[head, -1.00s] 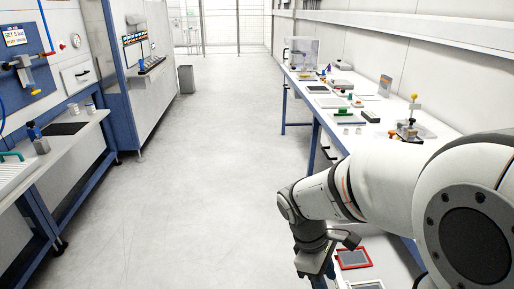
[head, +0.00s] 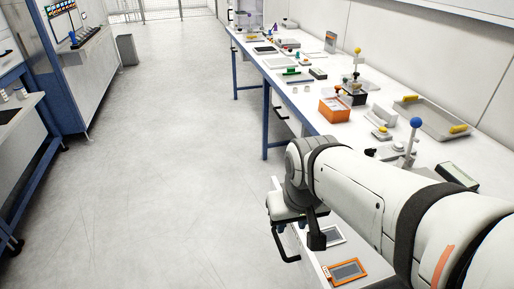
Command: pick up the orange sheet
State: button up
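A flat piece with an orange border and a grey middle (head: 345,271) lies on a low white surface at the bottom of the head view. It is the only sheet-like orange thing I see. A similar white-bordered piece (head: 333,236) lies just behind it. My arm crosses from the right, and its dark end, my gripper (head: 316,239), hangs beside the white-bordered piece, behind and left of the orange one. The fingers are too small and dark to tell open from shut. I see nothing clearly held.
A long white bench (head: 300,82) runs along the right wall. It bears an orange box (head: 334,111), a grey tray with yellow handles (head: 432,119) and a blue-knobbed lever (head: 415,123). My arm hides part of the bench. The floor (head: 160,170) to the left is clear.

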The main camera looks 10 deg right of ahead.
aim_at(342, 273)
jog(key=z, duration=1.25)
jog(key=k, duration=0.25)
jog(key=u, duration=0.4)
